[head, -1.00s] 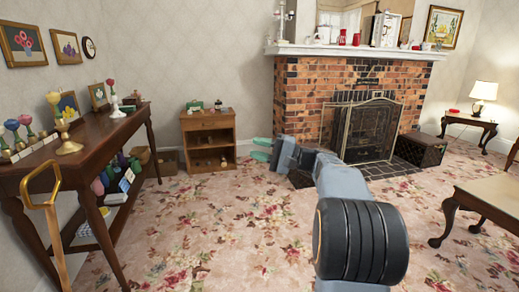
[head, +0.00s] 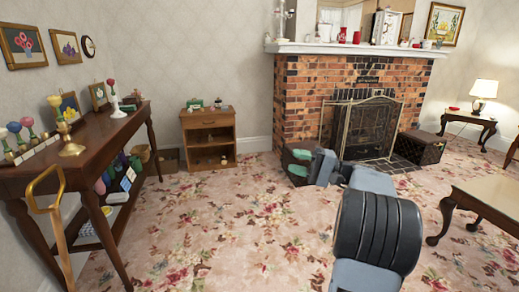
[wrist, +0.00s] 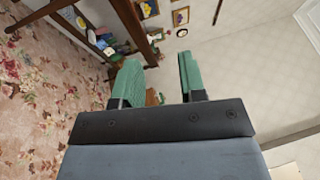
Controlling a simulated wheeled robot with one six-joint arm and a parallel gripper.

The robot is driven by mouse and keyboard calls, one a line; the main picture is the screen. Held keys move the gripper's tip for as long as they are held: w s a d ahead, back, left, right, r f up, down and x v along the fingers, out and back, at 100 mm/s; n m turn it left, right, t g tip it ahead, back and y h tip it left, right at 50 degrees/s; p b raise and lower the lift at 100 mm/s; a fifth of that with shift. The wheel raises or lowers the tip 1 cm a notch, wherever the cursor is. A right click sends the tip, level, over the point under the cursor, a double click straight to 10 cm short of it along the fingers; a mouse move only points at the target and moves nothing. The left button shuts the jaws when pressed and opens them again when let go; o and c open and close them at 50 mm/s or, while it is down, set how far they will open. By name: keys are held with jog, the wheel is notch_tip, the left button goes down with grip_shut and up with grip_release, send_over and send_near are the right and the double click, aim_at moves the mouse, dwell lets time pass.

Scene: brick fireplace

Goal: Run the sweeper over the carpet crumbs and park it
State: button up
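A tall gold-coloured rod with a loop handle (head: 45,190) stands at the lower left of the head view, in front of the dark side table. It may be the sweeper's handle; its lower end is cut off by the frame. The carpet (head: 215,235) is pale pink with a dense floral pattern, and I cannot make out crumbs against it. My gripper (head: 299,162) is in front of the fireplace's left side, far to the right of the handle. Its two green fingers are apart with nothing between them, as the wrist view (wrist: 160,80) also shows.
A dark side table (head: 100,140) with ornaments runs along the left wall. A small wooden cabinet (head: 209,122) stands at the back. The brick fireplace (head: 300,105) has a metal screen (head: 370,125). A low table (head: 490,195) is at right. The middle carpet is open.

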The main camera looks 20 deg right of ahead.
jog(key=shift+v, duration=1.3)
jog(key=shift+a, duration=0.1)
